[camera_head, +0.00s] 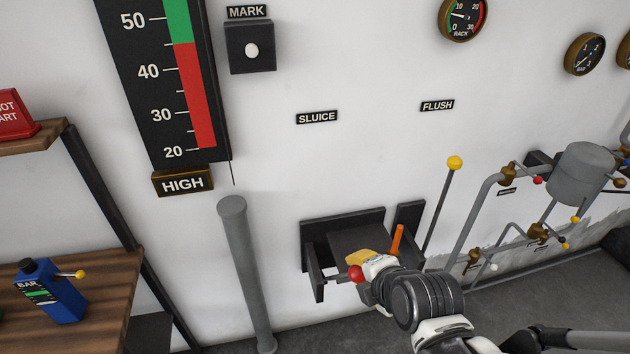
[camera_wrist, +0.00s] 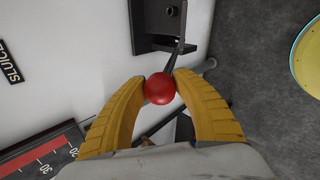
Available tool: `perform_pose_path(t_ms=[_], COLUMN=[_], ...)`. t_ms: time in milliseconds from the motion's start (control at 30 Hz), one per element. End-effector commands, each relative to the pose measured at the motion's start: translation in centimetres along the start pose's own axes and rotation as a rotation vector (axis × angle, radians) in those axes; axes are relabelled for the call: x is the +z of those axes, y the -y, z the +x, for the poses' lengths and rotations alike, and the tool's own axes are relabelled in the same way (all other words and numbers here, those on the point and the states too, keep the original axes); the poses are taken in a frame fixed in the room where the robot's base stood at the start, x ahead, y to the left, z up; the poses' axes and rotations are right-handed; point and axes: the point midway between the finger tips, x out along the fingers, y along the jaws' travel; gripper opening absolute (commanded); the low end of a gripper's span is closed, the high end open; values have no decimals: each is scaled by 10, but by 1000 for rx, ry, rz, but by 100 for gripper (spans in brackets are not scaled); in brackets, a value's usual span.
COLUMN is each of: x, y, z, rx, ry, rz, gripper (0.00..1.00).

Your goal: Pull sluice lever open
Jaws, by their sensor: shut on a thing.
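The sluice lever has a red ball knob (camera_head: 355,273) on a dark rod, at a black wall bracket (camera_head: 345,215) below the SLUICE sign (camera_head: 317,117). In the head view the rod lies low, and my gripper (camera_head: 362,260) is at the knob in front of the bracket. In the wrist view the red knob (camera_wrist: 159,88) sits between the yellow fingertips of my gripper (camera_wrist: 160,82), which is shut on it. The rod runs from the knob to the black bracket (camera_wrist: 158,22). My gripper hides part of the lever in the head view.
A yellow-knobbed lever (camera_head: 454,163) stands upright right of the bracket, near an orange handle (camera_head: 397,240). A grey post (camera_head: 240,270) stands left. Pipes with valves and a grey tank (camera_head: 580,172) are at right. A wooden shelf (camera_head: 110,270) holds a blue device (camera_head: 50,290).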

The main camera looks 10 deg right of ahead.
Motion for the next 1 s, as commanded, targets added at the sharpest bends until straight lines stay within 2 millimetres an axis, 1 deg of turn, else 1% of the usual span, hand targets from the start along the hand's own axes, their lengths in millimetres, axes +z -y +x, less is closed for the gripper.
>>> perform_pose_path(t_ms=[33, 67, 100, 133, 433, 567, 1000], x=[-2, -2, -2, -2, -1, -1, -1], y=[9, 9, 9, 8, 6, 5, 5], z=[-1, -1, -1, -1, -1, -4, -34], rx=[-16, -16, -16, -16, -12, -11, -12], ry=[-2, -2, -3, -3, -2, -2, -2], rz=[-3, -3, -2, -2, -1, -1, -1], gripper=[0, 40, 52, 58, 58, 58, 58])
